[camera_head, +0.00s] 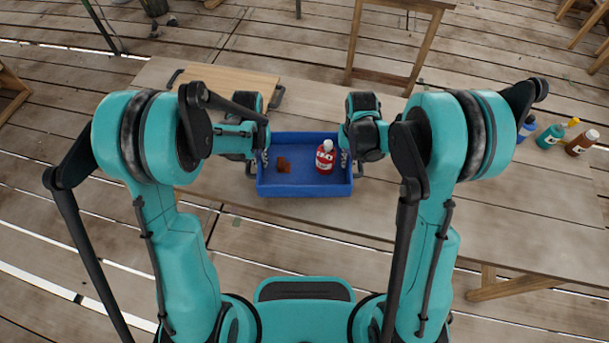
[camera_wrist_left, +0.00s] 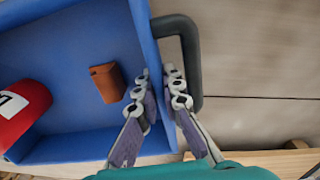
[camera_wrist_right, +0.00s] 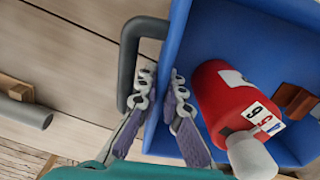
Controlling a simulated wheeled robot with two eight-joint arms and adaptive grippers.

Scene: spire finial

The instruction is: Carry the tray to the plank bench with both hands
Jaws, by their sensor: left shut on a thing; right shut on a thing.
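The blue tray (camera_head: 305,189) is in front of me in the head view, over the near side of a long plank bench (camera_head: 450,220). I cannot tell whether it rests on it or hangs just above. My left gripper (camera_wrist_left: 163,92) is shut on the tray's left side wall, one finger inside, one outside, beside a dark handle (camera_wrist_left: 190,60). My right gripper (camera_wrist_right: 162,95) is shut on the right side wall likewise, beside the other handle (camera_wrist_right: 128,60).
A light wooden board with dark handles (camera_head: 228,79) lies on the surface behind the tray at the left. Several bottles, one of them brown (camera_head: 582,142), stand at the far right. A wooden frame (camera_head: 395,75) stands behind.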

